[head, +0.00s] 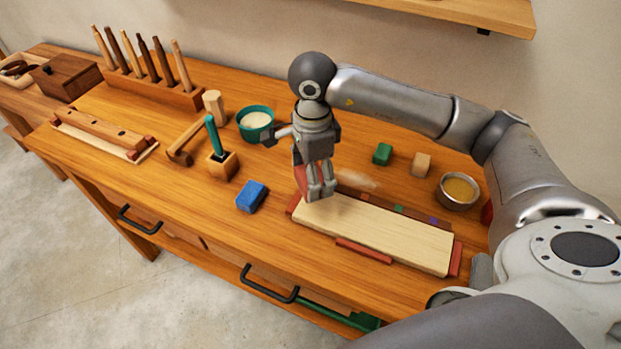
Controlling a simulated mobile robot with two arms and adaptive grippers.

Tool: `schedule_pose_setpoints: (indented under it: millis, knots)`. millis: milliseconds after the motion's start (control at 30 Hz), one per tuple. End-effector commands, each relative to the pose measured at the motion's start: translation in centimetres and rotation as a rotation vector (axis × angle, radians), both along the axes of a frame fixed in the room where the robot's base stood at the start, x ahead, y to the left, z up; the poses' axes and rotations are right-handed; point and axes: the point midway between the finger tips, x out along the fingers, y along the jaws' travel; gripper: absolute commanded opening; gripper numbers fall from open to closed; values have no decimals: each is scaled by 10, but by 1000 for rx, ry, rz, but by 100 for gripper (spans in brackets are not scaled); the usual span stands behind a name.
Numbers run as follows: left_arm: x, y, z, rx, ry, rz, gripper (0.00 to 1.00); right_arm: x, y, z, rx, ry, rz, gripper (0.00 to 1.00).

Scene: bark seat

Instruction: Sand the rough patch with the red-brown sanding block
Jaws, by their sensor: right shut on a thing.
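A pale wooden board (385,236) lies on the bench between red-brown stops, its long side running toward the lower right. My right gripper (320,193) points down over the board's left end. It is shut on a red-brown thing, which appears to be the sanding block (301,181), mostly hidden by the fingers. I cannot tell whether the block touches the board. I cannot make out a rough patch on the board; the gripper covers part of its left end. My left gripper is out of view.
A blue block (251,196) sits left of the board. Behind it are a green block (382,154), a tan block (421,165) and a metal bowl (457,203). A teal bowl (256,133), a mallet (184,143) and a tool rack (160,90) stand further left.

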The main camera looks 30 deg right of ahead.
Motion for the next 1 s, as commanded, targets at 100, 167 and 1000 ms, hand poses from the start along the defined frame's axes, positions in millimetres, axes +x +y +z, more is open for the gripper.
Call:
schedule_pose_setpoints:
  millis: [100,167,1000]
  knots:
    - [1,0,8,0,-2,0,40,1,-3,14,-1,-2,-3,49]
    - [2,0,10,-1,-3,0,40,2,-4,18,-1,-2,-5,49]
    - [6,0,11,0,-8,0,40,-4,0,23,0,-3,117,49]
